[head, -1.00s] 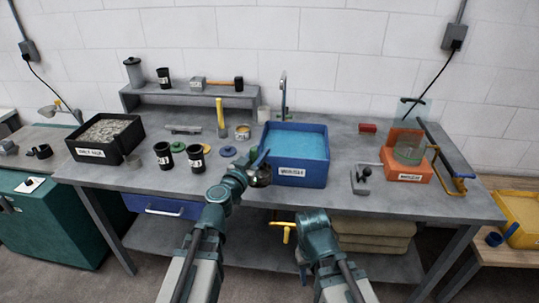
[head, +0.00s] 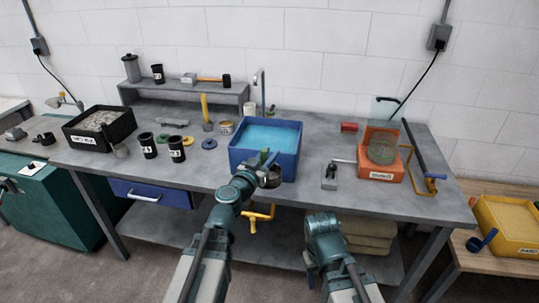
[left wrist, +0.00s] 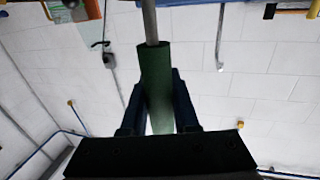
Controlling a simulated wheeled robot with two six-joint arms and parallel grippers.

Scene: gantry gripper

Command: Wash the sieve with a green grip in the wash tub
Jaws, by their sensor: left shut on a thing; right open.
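The blue wash tub (head: 287,164) stands on the bench, filled with light blue water. My left gripper (head: 262,162) is shut on the green grip (head: 264,154) of the sieve, in front of the tub in the head view.
Black cups (head: 177,149) and a black gravel tray (head: 98,142) are at left. A tap (head: 262,88) rises behind the tub.

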